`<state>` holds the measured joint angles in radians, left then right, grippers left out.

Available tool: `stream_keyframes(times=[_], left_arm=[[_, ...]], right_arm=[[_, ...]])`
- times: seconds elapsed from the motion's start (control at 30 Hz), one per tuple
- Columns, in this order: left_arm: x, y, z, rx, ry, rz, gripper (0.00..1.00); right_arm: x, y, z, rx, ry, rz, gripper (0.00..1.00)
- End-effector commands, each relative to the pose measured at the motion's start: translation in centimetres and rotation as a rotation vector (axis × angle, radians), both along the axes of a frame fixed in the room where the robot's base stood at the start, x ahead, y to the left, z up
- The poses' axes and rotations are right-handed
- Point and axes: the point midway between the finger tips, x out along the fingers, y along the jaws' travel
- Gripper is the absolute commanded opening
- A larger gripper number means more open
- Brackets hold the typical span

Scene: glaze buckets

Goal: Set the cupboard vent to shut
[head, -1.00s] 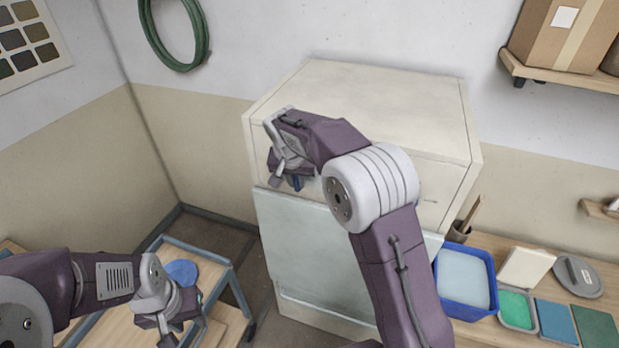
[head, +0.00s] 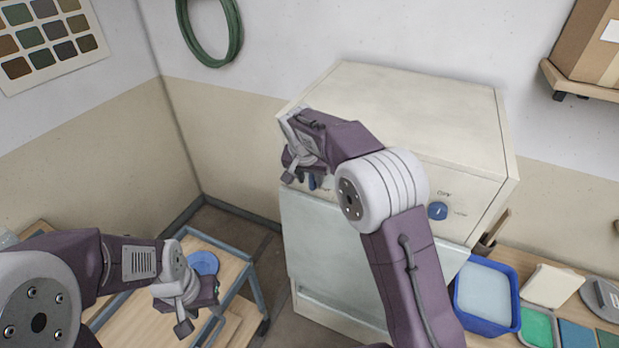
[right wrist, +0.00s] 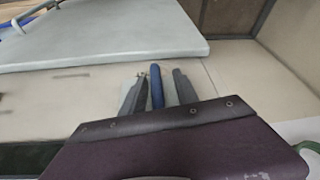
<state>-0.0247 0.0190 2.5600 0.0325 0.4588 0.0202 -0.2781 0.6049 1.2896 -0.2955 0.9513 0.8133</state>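The cupboard (head: 400,100) is a cream box against the back wall with a pale door panel (head: 340,245) on its front. A blue control (head: 313,183) shows at the upper left of its front, partly hidden by my right gripper (head: 297,168). In the right wrist view this narrow blue control (right wrist: 157,88) stands between the two grey fingers of my right gripper (right wrist: 158,90), with a thin gap on each side. Any markings around it are hidden. My left gripper (head: 187,305) hangs low at the left, far from the cupboard; its finger gap is unclear.
A second blue knob (head: 437,211) with small lettering sits at the right of the cupboard front. A blue tub (head: 484,325) stands on the bench at right. A low cart (head: 250,290) with a blue disc (head: 203,263) is below my left arm.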

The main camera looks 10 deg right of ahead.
Motion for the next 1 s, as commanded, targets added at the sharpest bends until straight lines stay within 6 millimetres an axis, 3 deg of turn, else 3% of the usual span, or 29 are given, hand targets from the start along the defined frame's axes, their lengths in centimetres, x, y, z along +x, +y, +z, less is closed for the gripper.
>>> stream_keyframes(times=[0.2, 0.43, 0.9, 1.0], left_arm=[[0.0, 0.0, -1.5, 0.000, 0.000, 0.000, 0.36], [0.0, 0.0, -1.8, 0.000, 0.000, 0.000, 0.36], [0.0, 0.0, -1.8, 0.000, 0.000, 0.000, 0.36], [0.0, 0.0, -3.3, 0.000, 0.000, 0.000, 0.36]], right_arm=[[-1.4, 0.9, 3.8, 0.001, -0.008, 0.003, 0.36], [-2.7, 1.6, 7.6, 0.000, -0.005, 0.003, 0.36], [-2.9, 1.6, 8.1, -0.001, -0.003, 0.001, 0.36], [-2.8, 0.4, 7.3, 0.003, -0.018, -0.024, 0.36]])
